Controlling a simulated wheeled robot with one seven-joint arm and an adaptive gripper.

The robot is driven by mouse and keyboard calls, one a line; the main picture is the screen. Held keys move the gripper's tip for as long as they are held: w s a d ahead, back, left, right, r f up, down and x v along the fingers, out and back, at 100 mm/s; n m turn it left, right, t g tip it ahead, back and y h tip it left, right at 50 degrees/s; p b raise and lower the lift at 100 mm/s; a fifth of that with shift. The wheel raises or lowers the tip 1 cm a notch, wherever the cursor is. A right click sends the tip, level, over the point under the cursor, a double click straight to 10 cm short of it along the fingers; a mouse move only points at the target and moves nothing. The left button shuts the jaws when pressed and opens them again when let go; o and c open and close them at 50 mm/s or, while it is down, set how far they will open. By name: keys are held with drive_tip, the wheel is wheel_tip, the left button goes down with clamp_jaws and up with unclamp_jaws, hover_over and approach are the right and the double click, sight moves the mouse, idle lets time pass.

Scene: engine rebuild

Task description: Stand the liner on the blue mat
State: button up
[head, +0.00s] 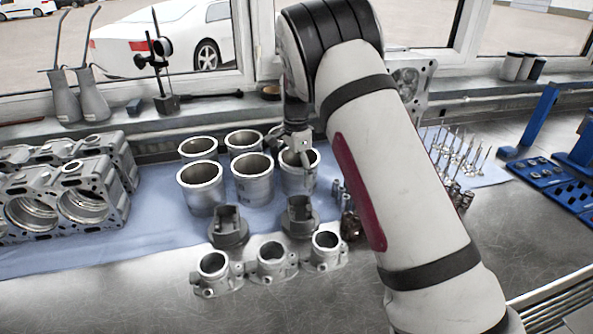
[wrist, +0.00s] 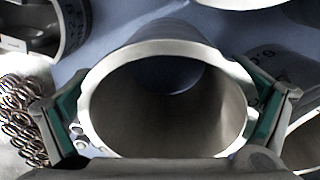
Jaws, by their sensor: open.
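A grey metal liner (head: 299,180) stands upright at the right end of the front row of liners on the blue mat (head: 150,205). My gripper (head: 298,143) is at its top, partly hidden by my arm. In the wrist view the liner's round rim (wrist: 165,48) lies between the two open fingers of my gripper (wrist: 165,112), one on each side. Bluish mat shows through the bore. Whether the fingers touch the wall cannot be told.
Other liners (head: 201,190) stand close to the left and behind. Two dark grey parts (head: 229,230) and a row of throttle-like housings (head: 272,260) are in front. Engine blocks (head: 85,190) are at left, valves and springs (head: 455,155) at right.

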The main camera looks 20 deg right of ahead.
wheel_tip(320, 180, up, 11)
drive_tip(key=b, duration=0.1)
drive_tip(key=s+d+r+n+t, duration=0.1)
drive_tip(key=s+d+r+n, duration=0.15)
drive_tip(key=s+r, duration=0.65)
drive_tip(key=s+r+n+t+y, duration=0.1)
drive_tip(key=s+r+n, duration=0.15)
drive_tip(key=s, duration=0.35)
drive_tip(key=s+r+n, duration=0.1)
drive_tip(key=s+n, duration=0.2)
drive_tip(key=s, duration=0.4)
drive_tip(key=s+f+n+t, duration=0.1)
drive_tip(key=s+f+n, duration=0.1)
drive_tip(key=s, duration=0.7)
drive_tip(key=s+a+f+n+t+h, duration=0.1)
drive_tip(key=s+f+n, duration=0.2)
drive_tip(key=s, duration=0.7)
drive_tip(key=n, duration=0.2)
drive_tip(key=shift+n, duration=0.3)
